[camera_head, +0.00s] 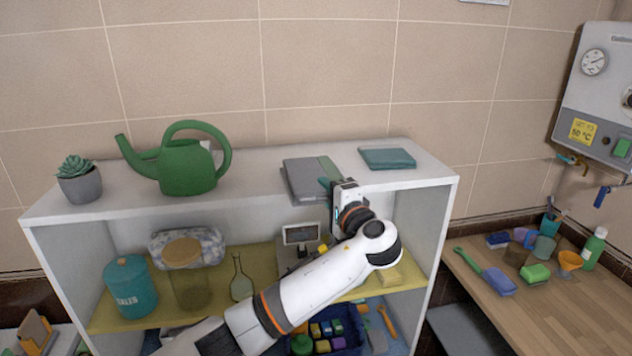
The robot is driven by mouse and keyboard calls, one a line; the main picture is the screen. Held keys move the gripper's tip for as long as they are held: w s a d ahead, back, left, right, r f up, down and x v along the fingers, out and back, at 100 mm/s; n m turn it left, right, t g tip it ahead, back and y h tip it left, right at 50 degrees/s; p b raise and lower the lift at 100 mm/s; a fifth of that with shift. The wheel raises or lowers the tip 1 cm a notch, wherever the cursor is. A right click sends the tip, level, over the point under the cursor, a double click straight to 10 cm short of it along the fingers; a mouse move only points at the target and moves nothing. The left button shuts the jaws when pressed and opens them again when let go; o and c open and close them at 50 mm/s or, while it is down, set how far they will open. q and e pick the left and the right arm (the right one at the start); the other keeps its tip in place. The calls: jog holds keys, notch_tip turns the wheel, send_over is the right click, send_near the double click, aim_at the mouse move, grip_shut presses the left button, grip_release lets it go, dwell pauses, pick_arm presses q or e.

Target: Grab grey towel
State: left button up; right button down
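A folded grey towel (302,178) lies flat on the white shelf top, with a greenish strip along its right side. My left gripper (328,187) is at the front right corner of the towel, its arm reaching up from the bottom of the view. The fingertips are small and partly hidden by the gripper body, so I cannot tell whether they are open or shut on the towel. My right gripper is not in view.
A folded teal towel (388,158) lies to the right on the shelf unit's top (258,164). A green watering can (187,168) and a potted succulent (80,185) stand to the left. A wooden counter (545,305) with cleaning items is at right.

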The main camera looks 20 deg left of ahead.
pick_arm(q)
grip_shut()
jog(key=shift+r, duration=0.1)
jog(key=shift+r, duration=0.1)
